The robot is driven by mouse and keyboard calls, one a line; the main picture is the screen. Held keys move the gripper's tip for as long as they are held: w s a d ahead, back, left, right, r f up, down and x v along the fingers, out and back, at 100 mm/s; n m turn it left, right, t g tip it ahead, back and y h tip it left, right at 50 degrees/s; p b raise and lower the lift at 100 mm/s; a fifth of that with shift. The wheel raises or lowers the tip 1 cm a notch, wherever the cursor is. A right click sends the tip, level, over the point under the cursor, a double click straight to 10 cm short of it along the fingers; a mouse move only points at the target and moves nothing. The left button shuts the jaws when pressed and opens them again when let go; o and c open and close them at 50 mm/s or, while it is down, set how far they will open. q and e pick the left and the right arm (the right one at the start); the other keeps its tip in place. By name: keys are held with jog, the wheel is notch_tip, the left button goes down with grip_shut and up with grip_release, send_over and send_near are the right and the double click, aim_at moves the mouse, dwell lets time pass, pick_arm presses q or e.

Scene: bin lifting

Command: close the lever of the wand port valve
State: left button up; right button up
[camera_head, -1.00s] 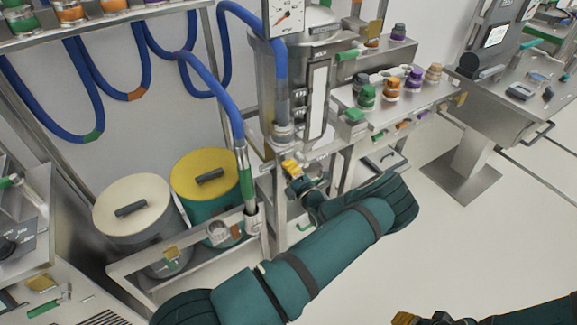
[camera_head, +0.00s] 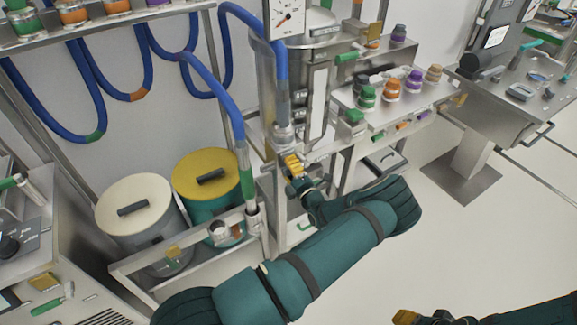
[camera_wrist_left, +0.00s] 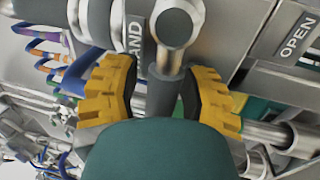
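My left gripper (camera_head: 293,165) is at the front of the steel canister stand, just below the lower end of the blue hose's fitting. In the left wrist view its yellow fingers (camera_wrist_left: 163,92) are apart, on either side of a lever with a dark grip (camera_wrist_left: 164,94) and a round metal end (camera_wrist_left: 175,24). Gaps seem to show beside the grip. The lever is under a plate reading "AND" (camera_wrist_left: 134,36), partly cut off; an "OPEN" label (camera_wrist_left: 296,34) is to the right. My right gripper (camera_head: 420,318) is mostly cut off at the bottom edge.
A blue hose (camera_head: 212,90) with a green end hangs left of the stand. Two lidded bins, yellow-topped (camera_head: 215,165) and cream-topped (camera_head: 135,205), stand behind a low steel frame (camera_head: 190,250). A shelf with colored jars (camera_head: 390,90) is to the right.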

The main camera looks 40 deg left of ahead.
dwell(0.3)
pick_arm(q)
jog(key=v, duration=1.2)
jog(key=shift+a, duration=0.1)
